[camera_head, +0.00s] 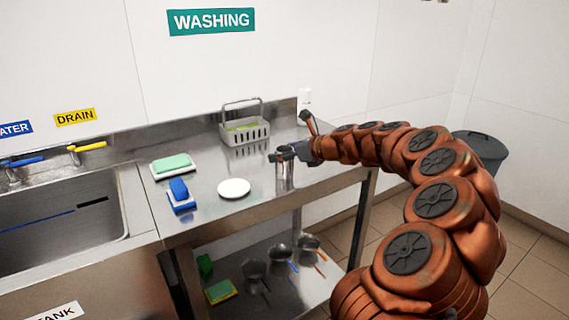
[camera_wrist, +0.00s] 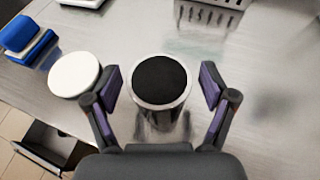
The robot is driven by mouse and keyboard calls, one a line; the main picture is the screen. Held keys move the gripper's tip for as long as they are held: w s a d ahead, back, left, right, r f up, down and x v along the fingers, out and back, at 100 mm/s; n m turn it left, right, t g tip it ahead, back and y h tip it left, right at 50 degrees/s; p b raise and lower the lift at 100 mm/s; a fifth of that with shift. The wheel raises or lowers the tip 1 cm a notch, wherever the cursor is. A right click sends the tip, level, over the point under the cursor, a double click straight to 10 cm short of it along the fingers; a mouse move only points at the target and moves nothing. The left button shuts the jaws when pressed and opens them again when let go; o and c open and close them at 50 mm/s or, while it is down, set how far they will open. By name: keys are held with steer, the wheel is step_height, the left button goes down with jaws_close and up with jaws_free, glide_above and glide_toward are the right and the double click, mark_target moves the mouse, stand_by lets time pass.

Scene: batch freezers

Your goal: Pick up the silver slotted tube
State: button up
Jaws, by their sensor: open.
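The silver tube (camera_head: 284,172) stands upright on the steel counter near its front edge. In the wrist view the silver tube (camera_wrist: 160,103) shows a dark round top with a shiny metal rim and side. I cannot make out slots clearly. My gripper (camera_wrist: 162,84) is open, with one finger on each side of the tube and a gap visible on both sides. In the head view my gripper (camera_head: 285,153) reaches in from the right at the tube's upper part and partly covers it.
A white disc (camera_head: 234,188), a blue brush (camera_head: 180,193) and a green-topped sponge (camera_head: 172,165) lie left of the tube. A grey basket (camera_head: 245,132) stands behind. Metal jugs (camera_head: 281,258) stand on the lower shelf. A sink (camera_head: 60,220) is at far left.

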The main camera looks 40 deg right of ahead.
steer(key=c, duration=1.3)
steer(key=shift+c, duration=0.2)
steer(key=shift+r, duration=1.65)
steer(key=shift+s+r, duration=0.15)
steer(key=s+a, duration=0.3)
steer(key=s, duration=0.1)
steer(key=s+a+r, duration=0.1)
steer(key=s+a, duration=0.2)
steer(key=s, duration=0.1)
steer(key=s+a, duration=0.4)
steer(key=shift+s+r, duration=0.15)
steer(key=shift+r, duration=0.05)
